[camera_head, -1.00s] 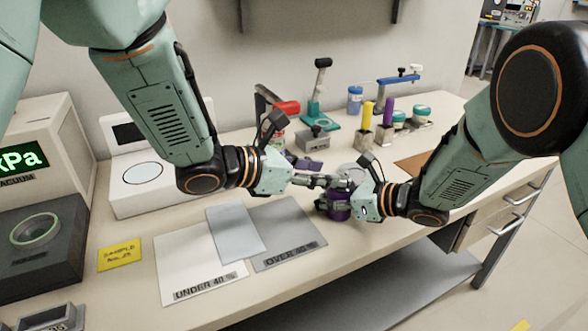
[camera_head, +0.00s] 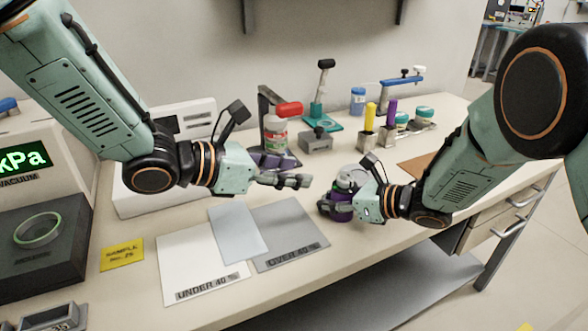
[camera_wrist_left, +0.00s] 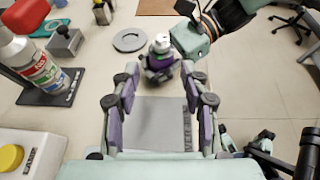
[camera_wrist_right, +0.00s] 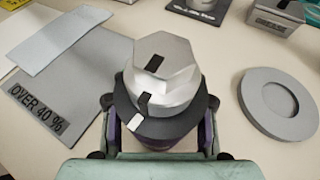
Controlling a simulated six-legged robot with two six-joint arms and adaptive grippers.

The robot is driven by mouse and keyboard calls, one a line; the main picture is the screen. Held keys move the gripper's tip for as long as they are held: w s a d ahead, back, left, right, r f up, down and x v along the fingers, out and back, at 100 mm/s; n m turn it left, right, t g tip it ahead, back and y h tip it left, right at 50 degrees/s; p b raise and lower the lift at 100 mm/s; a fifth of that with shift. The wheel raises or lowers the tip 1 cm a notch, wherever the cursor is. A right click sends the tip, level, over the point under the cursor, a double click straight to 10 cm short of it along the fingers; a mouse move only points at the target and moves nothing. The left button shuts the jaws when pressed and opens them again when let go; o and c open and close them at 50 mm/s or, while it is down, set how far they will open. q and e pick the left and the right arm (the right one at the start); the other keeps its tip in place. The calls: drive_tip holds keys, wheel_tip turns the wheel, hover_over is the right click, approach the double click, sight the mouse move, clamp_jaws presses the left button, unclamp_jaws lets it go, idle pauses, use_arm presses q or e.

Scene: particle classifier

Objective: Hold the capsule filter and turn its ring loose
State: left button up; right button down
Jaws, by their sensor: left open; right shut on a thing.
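The capsule filter (camera_head: 342,211) is held upright near the table's front edge in the head view. In the right wrist view it shows a silver hexagonal top (camera_wrist_right: 165,62) with a black mark, above a dark ring (camera_wrist_right: 150,126) with a pale mark beside it. My right gripper (camera_head: 334,207) is shut around its purple body, which is mostly hidden below the ring. My left gripper (camera_head: 300,181) is open and empty, to the left of the filter and apart from it. In the left wrist view, the filter (camera_wrist_left: 161,58) stands beyond the spread fingers.
A flat grey disc with a round recess (camera_wrist_right: 282,104) lies beside the filter. The grey OVER 40 % mat (camera_head: 290,238) and white UNDER 40 % mat (camera_head: 197,268) lie to the left. A red-capped bottle on a stand (camera_head: 276,130) is behind my left gripper.

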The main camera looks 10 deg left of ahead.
use_arm(q)
drive_tip(key=shift+o, duration=0.5)
drive_tip(key=w+a+n+t+y, duration=0.1)
drive_tip(key=w+a+n+y, duration=0.1)
drive_tip(key=w, duration=0.5)
drive_tip(key=shift+a+f+y, duration=0.35)
drive_tip(key=shift+a+y, duration=0.15)
drive_tip(key=shift+a, duration=0.5)
drive_tip(key=w+a+r+n+y, duration=0.3)
drive_tip(key=w+a+n+y, duration=0.2)
drive_tip(key=w+n, duration=0.15)
drive_tip(key=w+a+r+n+y, duration=0.3)
drive_tip(key=w+a+n+y, duration=0.15)
drive_tip(key=w, duration=0.35)
drive_tip(key=r+n+g+h, duration=0.2)
drive_tip(key=n+g+h, duration=0.4)
drive_tip(key=n+g, duration=0.5)
hover_over(344, 173)
drive_tip(key=w+a, duration=0.2)
drive_tip(key=a, duration=0.2)
drive_tip(key=x, duration=1.1)
drive_tip(key=shift+s+f, duration=0.1)
drive_tip(key=shift+f, duration=0.15)
